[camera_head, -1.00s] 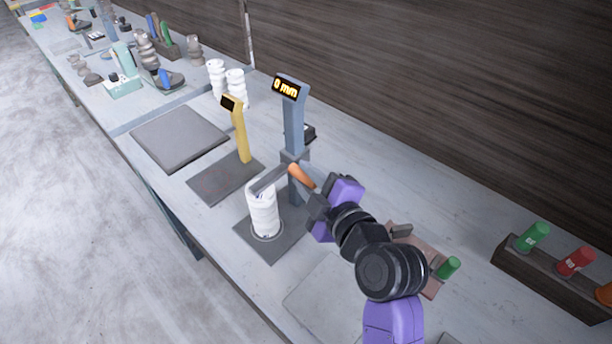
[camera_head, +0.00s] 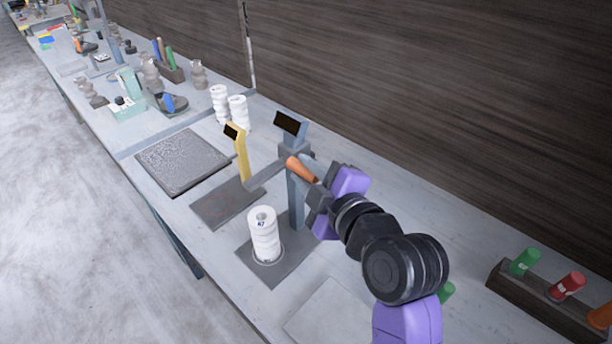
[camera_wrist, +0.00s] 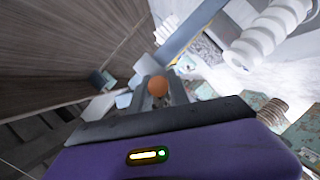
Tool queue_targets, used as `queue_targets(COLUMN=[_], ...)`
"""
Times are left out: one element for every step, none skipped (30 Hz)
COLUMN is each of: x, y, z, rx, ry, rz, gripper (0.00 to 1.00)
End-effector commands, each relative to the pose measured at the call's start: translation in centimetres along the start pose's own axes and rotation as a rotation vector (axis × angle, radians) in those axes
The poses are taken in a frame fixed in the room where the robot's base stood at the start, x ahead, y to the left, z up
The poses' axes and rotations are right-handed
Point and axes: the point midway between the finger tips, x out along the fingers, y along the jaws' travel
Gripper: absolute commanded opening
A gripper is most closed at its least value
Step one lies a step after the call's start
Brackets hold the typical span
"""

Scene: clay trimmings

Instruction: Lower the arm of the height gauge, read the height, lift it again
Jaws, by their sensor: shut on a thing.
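The height gauge stands on a dark base plate (camera_head: 277,278), with a blue-grey post (camera_head: 297,208) and a dark, blank display (camera_head: 288,124) at its top. Its grey arm (camera_head: 264,175) sticks out high on the post, clear above a white ridged piece (camera_head: 264,238) standing upright on the plate. My gripper (camera_head: 317,186) is shut on the gauge's orange handle (camera_head: 300,169).
A yellow post with a dark display (camera_head: 239,155) stands on a brown-grey plate (camera_head: 215,208) just left. A grey textured slab (camera_head: 182,162) lies beyond. Two white ridged pieces (camera_head: 237,112) stand behind. A dark rack (camera_head: 545,302) with coloured cylinders is at right, near the wall.

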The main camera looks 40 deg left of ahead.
Motion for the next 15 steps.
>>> queue_targets(x=[-0.09, -0.09, -0.1, -0.1, -0.11, -0.11, -0.11, -0.11, -0.1, -0.1, -0.09, -0.08, -0.08, -0.08, -0.07], y=[0.45, 0.47, 0.51, 0.53, 0.56, 0.59, 0.61, 0.61, 0.58, 0.55, 0.52, 0.48, 0.46, 0.43, 0.41], z=[-0.24, -0.25, -0.27, -0.28, -0.3, -0.31, -0.32, -0.32, -0.3, -0.28, -0.26, -0.24, -0.23, -0.22, -0.2], rx=[-0.006, -0.006, -0.007, -0.007, -0.008, -0.008, -0.008, -0.008, -0.008, -0.008, -0.007, -0.007, -0.007, -0.006, -0.006], ry=[0.004, 0.004, 0.004, 0.004, 0.005, 0.005, 0.005, 0.005, 0.005, 0.004, 0.004, 0.004, 0.004, 0.003, 0.003], rz=[0.009, 0.009, 0.01, 0.01, 0.011, 0.012, 0.012, 0.012, 0.011, 0.011, 0.01, 0.01, 0.009, 0.009, 0.008], gripper=[0.0, 0.0, 0.0, 0.0, 0.0, 0.26, 0.32, 0.37, 0.43, 0.43, 0.43, 0.43, 0.43, 0.43, 0.43])
